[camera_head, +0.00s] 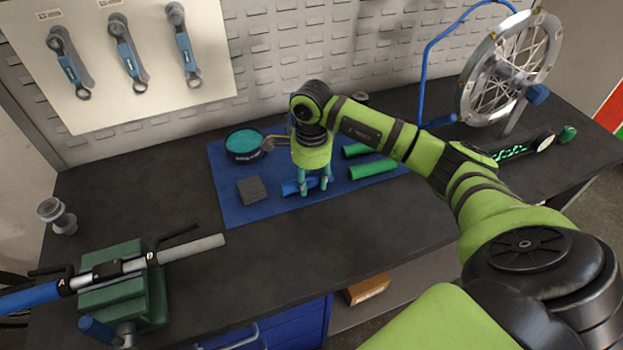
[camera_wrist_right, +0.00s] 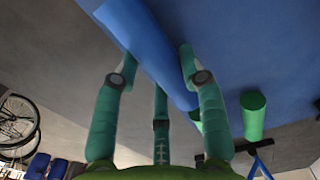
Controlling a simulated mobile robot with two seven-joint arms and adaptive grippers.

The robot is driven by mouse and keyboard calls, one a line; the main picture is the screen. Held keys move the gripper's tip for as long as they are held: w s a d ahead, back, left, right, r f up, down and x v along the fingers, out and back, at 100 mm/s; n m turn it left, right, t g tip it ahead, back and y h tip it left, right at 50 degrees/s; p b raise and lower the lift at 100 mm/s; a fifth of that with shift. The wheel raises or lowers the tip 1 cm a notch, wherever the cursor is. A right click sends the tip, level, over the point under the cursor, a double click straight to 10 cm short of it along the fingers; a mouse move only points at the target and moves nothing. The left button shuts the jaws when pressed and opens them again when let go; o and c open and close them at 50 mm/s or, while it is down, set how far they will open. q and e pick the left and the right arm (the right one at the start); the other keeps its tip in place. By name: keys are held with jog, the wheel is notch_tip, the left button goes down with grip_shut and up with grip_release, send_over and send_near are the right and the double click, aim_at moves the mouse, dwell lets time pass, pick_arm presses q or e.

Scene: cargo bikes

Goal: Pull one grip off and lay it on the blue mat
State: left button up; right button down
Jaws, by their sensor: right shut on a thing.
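My right gripper (camera_head: 313,187) is shut on a blue grip (camera_head: 291,187) low over the front of the blue mat (camera_head: 230,210). In the right wrist view the blue grip (camera_wrist_right: 150,45) runs between the fingers (camera_wrist_right: 160,70), at or very near the mat; I cannot tell if it touches. The handlebar is clamped in a green vise (camera_head: 125,290) at the left. Its left end, marked A, carries a blue grip (camera_head: 30,298). Its right end, marked B, is a bare grey tube (camera_head: 195,248). My left gripper is not in view.
Two green grips (camera_head: 372,169) lie on the mat's right side. A teal-topped round tin (camera_head: 244,144) and a dark block (camera_head: 252,190) are on its left. A wheel on a stand (camera_head: 505,70) is at the back right. The bench between vise and mat is clear.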

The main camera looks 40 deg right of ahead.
jog(key=shift+f+b, duration=0.7)
dwell(1.1)
jog(key=c, duration=0.6)
grip_release()
jog(key=shift+c, duration=0.2)
